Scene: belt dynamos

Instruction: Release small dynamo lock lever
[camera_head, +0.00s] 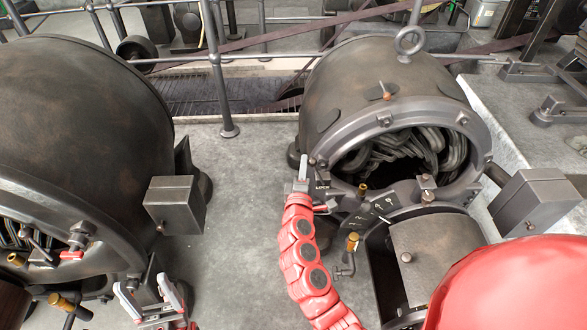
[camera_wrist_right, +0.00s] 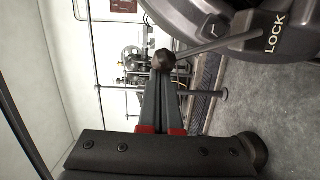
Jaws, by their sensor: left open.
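The small dynamo (camera_head: 345,85) stands at the centre right in the head view, with a LOCK label on its front left edge. In the right wrist view, the lock lever (camera_wrist_right: 215,43) is a thin rod with a dark knob, running left from beside the LOCK label. My right gripper (camera_head: 303,168) is at this edge of the dynamo. In the right wrist view its fingers (camera_wrist_right: 160,78) lie together, tips at the knob; I cannot tell whether they grip it. My left gripper (camera_head: 147,296) is open and empty at the lower left.
A large dynamo (camera_head: 75,110) with a grey box (camera_head: 174,204) on its side fills the left. A metal railing (camera_head: 217,70) and belts stand behind. Bare grey floor (camera_head: 240,190) lies between the dynamos. Another grey box (camera_head: 535,202) juts out at the right.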

